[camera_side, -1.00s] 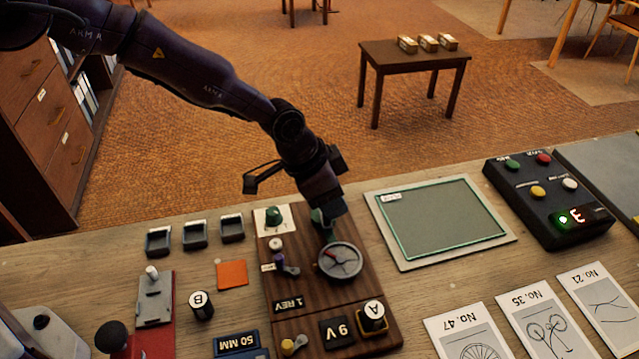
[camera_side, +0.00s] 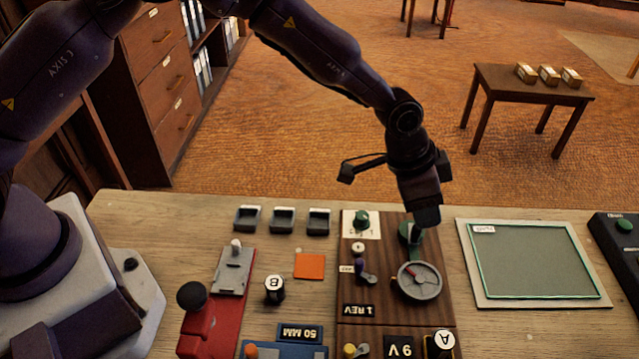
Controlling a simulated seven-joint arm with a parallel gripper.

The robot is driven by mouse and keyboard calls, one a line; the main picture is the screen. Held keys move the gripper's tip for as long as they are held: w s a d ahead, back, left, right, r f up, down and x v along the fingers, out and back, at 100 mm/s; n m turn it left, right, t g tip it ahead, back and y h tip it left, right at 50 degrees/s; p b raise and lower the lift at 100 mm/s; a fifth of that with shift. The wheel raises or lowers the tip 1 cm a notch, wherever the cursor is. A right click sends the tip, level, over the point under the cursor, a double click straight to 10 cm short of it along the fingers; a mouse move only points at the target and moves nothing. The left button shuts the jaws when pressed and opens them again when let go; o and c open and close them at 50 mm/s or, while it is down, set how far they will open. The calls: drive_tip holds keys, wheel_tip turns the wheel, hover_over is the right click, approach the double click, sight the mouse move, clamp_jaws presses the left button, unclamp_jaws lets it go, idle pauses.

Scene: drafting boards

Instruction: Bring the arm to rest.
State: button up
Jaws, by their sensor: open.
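My arm reaches in from the upper left, and my gripper (camera_side: 427,214) points down at the far end of the dark wooden panel (camera_side: 388,312). It is open. Its tip is close to a green-topped crank handle (camera_side: 409,233) and overlaps it in the picture; I cannot tell whether they touch. Nothing shows held in the gripper, though the fingers are hard to make out. A grey dial (camera_side: 419,281) with a red mark lies just in front of the handle.
A framed green-edged plate (camera_side: 605,298) lies right of the panel, with a dark button box (camera_side: 625,226) beyond it. Left are an orange square (camera_side: 309,265), a black cylinder B (camera_side: 274,290), a red stand with a black knob (camera_side: 200,325) and several small trays (camera_side: 282,212).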

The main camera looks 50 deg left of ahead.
drive_tip(key=s+a+r+n+t+y, duration=0.1)
drive_tip(key=s+a+r+n, duration=0.3)
drive_tip(key=s+a+r, duration=0.7)
drive_tip(key=s+a+r+n+t+y, duration=0.1)
drive_tip(key=s+a+r+n, duration=0.3)
drive_tip(key=s+a+r, duration=0.8)
drive_tip(key=s+a+y, duration=0.1)
drive_tip(key=s+a, duration=0.1)
drive_tip(key=s, duration=0.4)
drive_tip(key=shift+r+n+t, duration=0.3)
